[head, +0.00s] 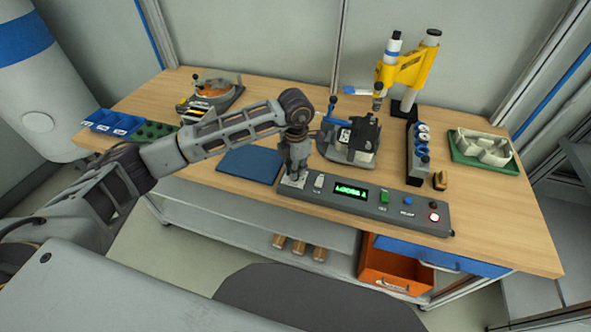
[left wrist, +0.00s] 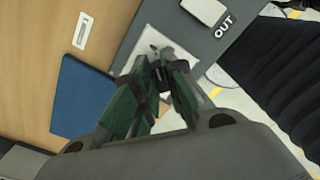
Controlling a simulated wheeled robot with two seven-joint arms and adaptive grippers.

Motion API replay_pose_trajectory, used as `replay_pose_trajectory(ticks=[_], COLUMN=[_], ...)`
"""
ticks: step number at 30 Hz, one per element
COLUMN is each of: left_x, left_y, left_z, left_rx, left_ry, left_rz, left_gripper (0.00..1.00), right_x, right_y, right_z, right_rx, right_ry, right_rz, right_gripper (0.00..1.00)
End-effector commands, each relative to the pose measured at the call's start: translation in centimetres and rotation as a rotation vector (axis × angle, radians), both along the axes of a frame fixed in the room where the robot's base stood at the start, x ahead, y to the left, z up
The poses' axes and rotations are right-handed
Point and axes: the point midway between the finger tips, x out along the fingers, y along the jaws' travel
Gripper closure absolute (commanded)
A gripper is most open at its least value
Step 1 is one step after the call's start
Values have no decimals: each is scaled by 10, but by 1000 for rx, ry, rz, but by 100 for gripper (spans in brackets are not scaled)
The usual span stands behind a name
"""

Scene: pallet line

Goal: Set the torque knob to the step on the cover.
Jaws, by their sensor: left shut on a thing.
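The control panel (head: 365,205) lies along the front edge of the bench. Its green display (head: 350,191) is lit; the text seems to read LOOSE and a character I cannot make out surely. My left gripper (head: 294,172) points down at the panel's left end, over a pale plate (left wrist: 150,47). In the left wrist view the gripper (left wrist: 161,78) has its fingertips close together around a small dark piece, seemingly the torque knob, mostly hidden by the fingers. Its pointer setting is not readable. I cannot make out a step mark on any cover. My right gripper is not in view.
A blue mat (head: 249,165) lies left of the panel. A clamp fixture (head: 350,143) stands behind it. A yellow press (head: 403,68), a row of bottles (head: 421,148) and a green tray (head: 484,160) are to the right. An orange drawer (head: 393,268) is open below.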

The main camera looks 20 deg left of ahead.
Motion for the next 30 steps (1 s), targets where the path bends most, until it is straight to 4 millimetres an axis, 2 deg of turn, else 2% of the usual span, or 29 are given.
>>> replay_pose_trajectory(ticks=[5, 6, 10, 23, 30], left_x=[1, 1, 1, 0, 1], left_y=[0, 0, 0, 0, 0], left_z=[1, 1, 1, 3, 20], left_rx=[-1, -1, 0, -1, 0], left_ry=[-2, -2, -1, -1, -3], left_rz=[1, 1, 2, 1, 1], left_gripper=[100, 84, 67, 66, 66], right_x=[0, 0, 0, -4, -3], right_y=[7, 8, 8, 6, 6], right_z=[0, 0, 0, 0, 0], right_rx=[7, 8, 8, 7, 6], right_ry=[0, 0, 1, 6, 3], right_rz=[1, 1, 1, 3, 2], right_gripper=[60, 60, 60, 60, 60])
